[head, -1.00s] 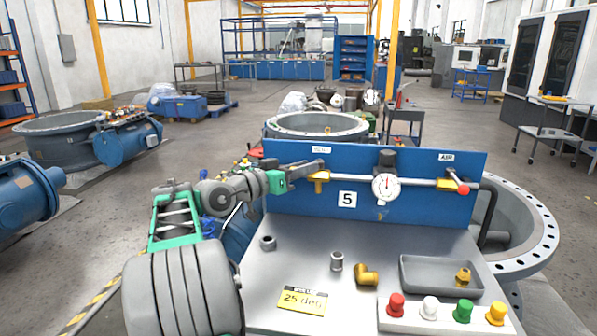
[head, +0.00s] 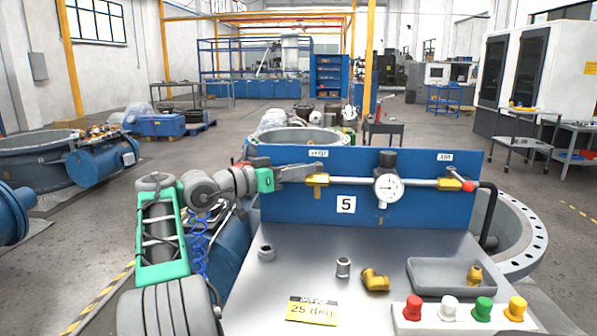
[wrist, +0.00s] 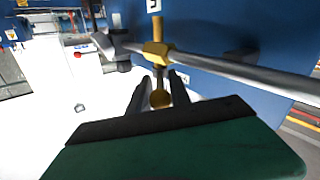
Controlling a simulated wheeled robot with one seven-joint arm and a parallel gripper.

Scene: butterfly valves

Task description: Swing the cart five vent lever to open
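The cart five panel (head: 420,205) is blue, with a "5" plate and a small label at the upper left that I cannot read clearly. Under that label, the yellow vent valve (head: 318,187) sits on a grey pipe; it also shows in the wrist view (wrist: 157,53). My gripper (head: 312,170) is level with this valve, coming from the left. In the wrist view my gripper (wrist: 158,80) is open, its two dark fingers on either side of a yellow rounded piece (wrist: 160,99) below the valve. The vent lever cannot be clearly made out; the fingers may hide it.
A gauge (head: 388,188) is mid-pipe. The AIR valve's red-tipped lever (head: 462,181) is at the right. Loose fittings, a grey tray (head: 425,282) and coloured buttons (head: 482,309) occupy the cart top (head: 330,245). A large flanged ring (head: 520,225) stands right of the cart.

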